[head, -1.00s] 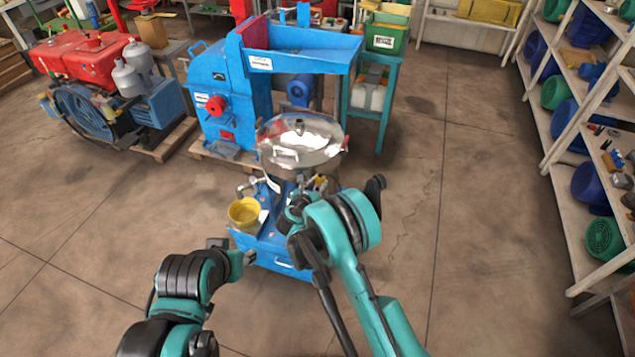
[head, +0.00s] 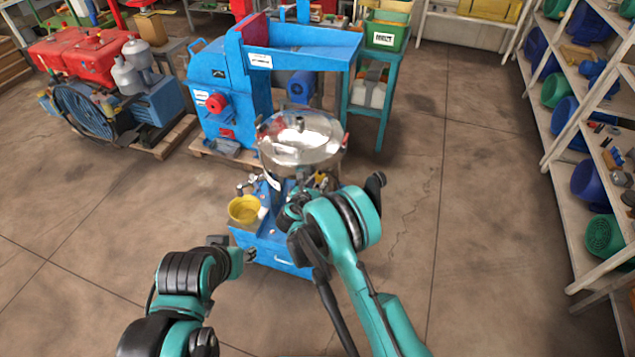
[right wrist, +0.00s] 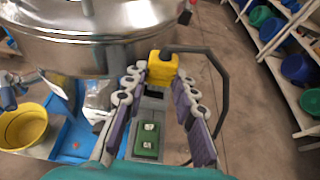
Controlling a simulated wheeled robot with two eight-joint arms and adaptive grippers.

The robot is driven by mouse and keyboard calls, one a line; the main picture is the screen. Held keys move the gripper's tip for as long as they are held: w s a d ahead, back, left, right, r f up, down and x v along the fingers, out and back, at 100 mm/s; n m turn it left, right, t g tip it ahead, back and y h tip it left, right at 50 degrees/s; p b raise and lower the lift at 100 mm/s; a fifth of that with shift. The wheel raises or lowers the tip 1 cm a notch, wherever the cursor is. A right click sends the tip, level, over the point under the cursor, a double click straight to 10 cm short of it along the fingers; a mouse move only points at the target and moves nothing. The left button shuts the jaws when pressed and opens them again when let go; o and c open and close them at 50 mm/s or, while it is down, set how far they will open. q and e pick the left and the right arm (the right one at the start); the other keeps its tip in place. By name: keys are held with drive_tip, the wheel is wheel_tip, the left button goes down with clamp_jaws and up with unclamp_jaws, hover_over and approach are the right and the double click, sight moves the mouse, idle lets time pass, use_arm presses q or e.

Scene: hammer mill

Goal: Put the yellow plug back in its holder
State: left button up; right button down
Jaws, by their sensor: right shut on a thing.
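The yellow plug (right wrist: 163,66) is between the fingertips of my right gripper (right wrist: 160,80) in the right wrist view. The gripper is shut on it, and a dark grey cable loops from the plug to the right and down. The plug is close beside the steel drum's lower edge. Below it shows a grey panel with a green block (right wrist: 148,138) bearing two light squares; I cannot tell whether this is the holder. In the head view my right arm largely hides this gripper. My left gripper (head: 250,255) is beside the blue base's front left; its jaw opening is unclear.
The shiny steel drum (head: 300,138) stands on the blue base (head: 270,252). A yellow cup (head: 243,209) is at the base's left. The blue mill (head: 222,105) stands behind. Shelves with motors (head: 590,130) line the right; floor between is clear.

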drive_tip(key=shift+f, duration=1.4)
drive_tip(key=c, duration=1.1)
unclamp_jaws()
drive_tip(key=shift+c, duration=0.2)
drive_tip(key=shift+s, duration=0.1)
drive_tip(key=v, duration=1.2)
